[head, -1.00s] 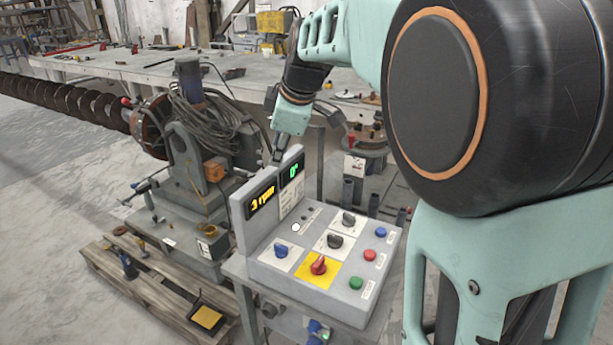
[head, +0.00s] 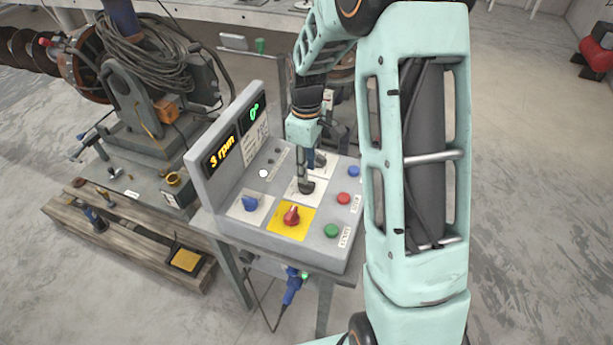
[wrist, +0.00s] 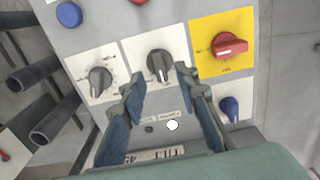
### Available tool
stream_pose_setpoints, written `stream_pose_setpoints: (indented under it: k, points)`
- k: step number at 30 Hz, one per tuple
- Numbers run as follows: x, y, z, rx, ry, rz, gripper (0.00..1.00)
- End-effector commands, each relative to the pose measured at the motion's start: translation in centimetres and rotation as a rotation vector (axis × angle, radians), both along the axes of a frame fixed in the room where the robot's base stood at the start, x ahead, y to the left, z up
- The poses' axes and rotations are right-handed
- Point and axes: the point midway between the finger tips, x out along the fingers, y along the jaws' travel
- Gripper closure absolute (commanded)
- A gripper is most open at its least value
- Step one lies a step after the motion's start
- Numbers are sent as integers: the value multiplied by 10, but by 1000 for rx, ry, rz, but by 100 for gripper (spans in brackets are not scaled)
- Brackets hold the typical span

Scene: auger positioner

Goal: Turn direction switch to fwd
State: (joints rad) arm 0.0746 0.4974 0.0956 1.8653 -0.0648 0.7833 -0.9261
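The control panel (head: 240,222) is a grey sloped box with several rotary switches. A black knob on a white plate (head: 305,186) sits mid-panel, just under my gripper (head: 302,172). In the wrist view this black knob (wrist: 159,66) lies between and just beyond the tips of my open gripper (wrist: 160,82), its white pointer mark toward the bottom. Contact cannot be told. A second black knob (wrist: 100,80) is on the left there and is partly hidden by my gripper in the head view. The plate lettering is too small to read, so I cannot tell which knob is the direction switch.
A red knob (head: 291,215) on yellow and a blue knob (head: 250,202) sit close by. Blue, red (head: 343,198) and green (head: 332,230) buttons line the right edge. The upright display (head: 222,152) reads 3 rpm and 0° behind the knobs.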

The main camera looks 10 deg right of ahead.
Motion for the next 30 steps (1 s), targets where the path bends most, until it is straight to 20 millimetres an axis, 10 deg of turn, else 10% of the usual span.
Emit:
stream_pose_setpoints:
  k: [19,30]
  points:
    - [0,0,-46,0,-1,0,71]
    - [0,0,-46,0,-1,0,100]
